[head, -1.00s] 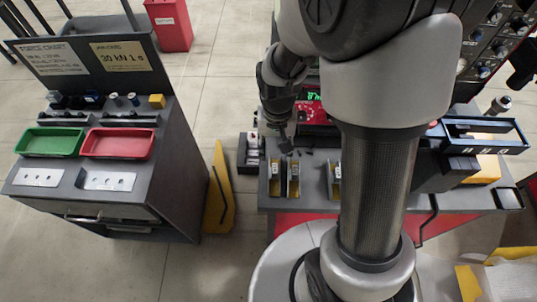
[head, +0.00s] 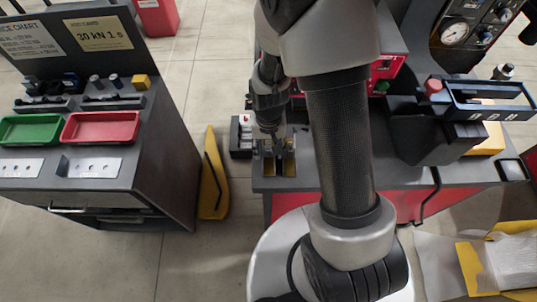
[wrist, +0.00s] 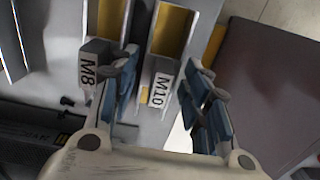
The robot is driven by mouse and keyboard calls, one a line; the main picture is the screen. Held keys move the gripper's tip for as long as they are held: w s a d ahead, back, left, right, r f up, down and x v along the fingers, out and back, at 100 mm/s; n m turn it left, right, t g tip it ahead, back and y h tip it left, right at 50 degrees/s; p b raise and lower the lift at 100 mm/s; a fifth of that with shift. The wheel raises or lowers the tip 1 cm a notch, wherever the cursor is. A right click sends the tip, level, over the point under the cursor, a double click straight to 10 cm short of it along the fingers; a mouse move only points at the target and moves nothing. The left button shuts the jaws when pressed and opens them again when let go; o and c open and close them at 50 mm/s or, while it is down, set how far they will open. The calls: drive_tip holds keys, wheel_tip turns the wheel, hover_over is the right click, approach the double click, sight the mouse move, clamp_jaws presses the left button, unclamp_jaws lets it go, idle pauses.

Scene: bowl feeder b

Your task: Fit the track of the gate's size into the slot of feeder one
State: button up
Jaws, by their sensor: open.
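In the wrist view, two grey tracks with yellow channels lie side by side. The left track (wrist: 118,20) has a block labelled M8, and the right track (wrist: 173,32) has one labelled M10. My gripper (wrist: 162,78) is open, with one blue-padded finger on each side of the M10 track. The left finger is in the gap between the tracks. I cannot tell whether the pads touch the track. In the head view, my gripper (head: 275,140) is down at the tracks, near the bench's left end. I cannot make out the gate's size or the slot of feeder one.
A cabinet at left carries a green tray (head: 30,129) and a red tray (head: 100,126). A yellow stand (head: 213,180) is between them.

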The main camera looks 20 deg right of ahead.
drive_tip(key=shift+f, duration=0.3)
drive_tip(key=shift+r, duration=0.1)
drive_tip(key=c, duration=0.9)
drive_tip(key=shift+c, duration=0.3)
drive_tip(key=shift+r, duration=0.1)
